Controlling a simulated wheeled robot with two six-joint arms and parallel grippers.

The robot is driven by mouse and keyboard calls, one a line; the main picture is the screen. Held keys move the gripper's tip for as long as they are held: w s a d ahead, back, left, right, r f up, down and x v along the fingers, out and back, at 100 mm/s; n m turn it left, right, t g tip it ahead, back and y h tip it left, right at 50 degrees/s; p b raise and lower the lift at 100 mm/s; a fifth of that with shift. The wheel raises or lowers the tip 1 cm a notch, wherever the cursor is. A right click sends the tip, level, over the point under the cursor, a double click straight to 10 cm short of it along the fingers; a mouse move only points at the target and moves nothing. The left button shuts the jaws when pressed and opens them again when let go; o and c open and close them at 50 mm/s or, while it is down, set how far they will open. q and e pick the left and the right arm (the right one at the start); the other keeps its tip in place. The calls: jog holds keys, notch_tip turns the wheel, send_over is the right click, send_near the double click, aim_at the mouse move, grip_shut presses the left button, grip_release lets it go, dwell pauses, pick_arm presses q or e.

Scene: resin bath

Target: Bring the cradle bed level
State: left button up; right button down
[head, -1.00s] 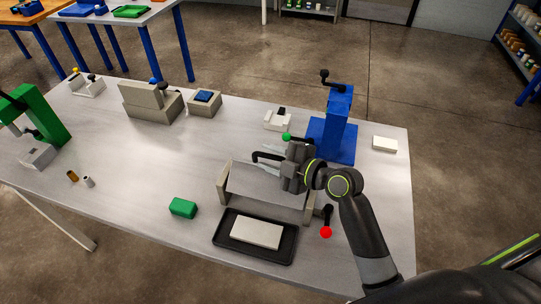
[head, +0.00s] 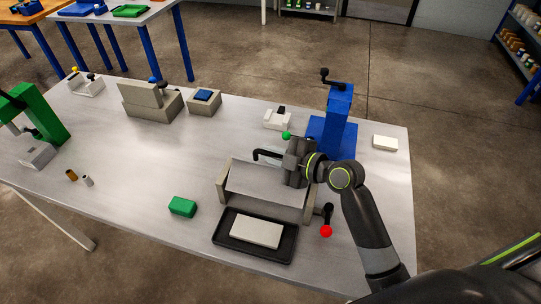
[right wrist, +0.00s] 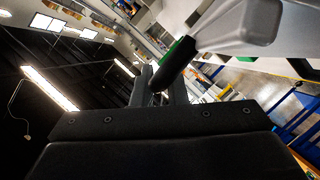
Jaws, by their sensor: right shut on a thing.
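The cradle has pale end plates (head: 222,180) and a grey bed (head: 262,180) between them. I cannot tell from this angle whether the bed is level. A black bent handle (head: 266,154) shows at its far side. A green knob (head: 286,135) shows just beyond my right gripper (head: 292,158), which is at the cradle's far right side. In the right wrist view the gripper is shut on a black green-tipped handle (right wrist: 178,62). A black lever with a red knob (head: 326,231) hangs at the near right end plate. My left gripper is out of view.
A black tray (head: 222,246) with a pale slab (head: 256,232) lies in front of the cradle. A green block (head: 182,207) is to the left. A blue press (head: 336,122) stands close behind my right gripper.

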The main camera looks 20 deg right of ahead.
jog(key=f+m+b, duration=0.1)
jog(key=w+d+f+g, duration=0.1)
jog(key=w+f+m+b, duration=0.1)
jog(key=shift+w+d+f+m+g+b, duration=0.2)
jog(key=shift+d+m+g+b, duration=0.1)
jog(key=shift+d+g+b, duration=0.1)
jog(key=shift+w+d+f+m+g+y+b, duration=0.25)
jog(key=shift+w+f+m+g+b, duration=0.1)
jog(key=shift+f+m+b, duration=0.25)
jog(key=shift+w+d+f+m+g+y+b, duration=0.1)
jog(key=shift+w+f+m+g+y+b, duration=0.2)
jog(key=shift+f+m+b, duration=0.25)
jog(key=shift+s+d+f, duration=0.1)
jog(key=shift+s+f, duration=0.05)
jog(key=shift+f, duration=0.05)
jog(key=c, duration=1.6)
grip_release()
jog(key=shift+o, duration=0.7)
jog(key=shift+w, duration=0.2)
jog(key=shift+r, duration=0.1)
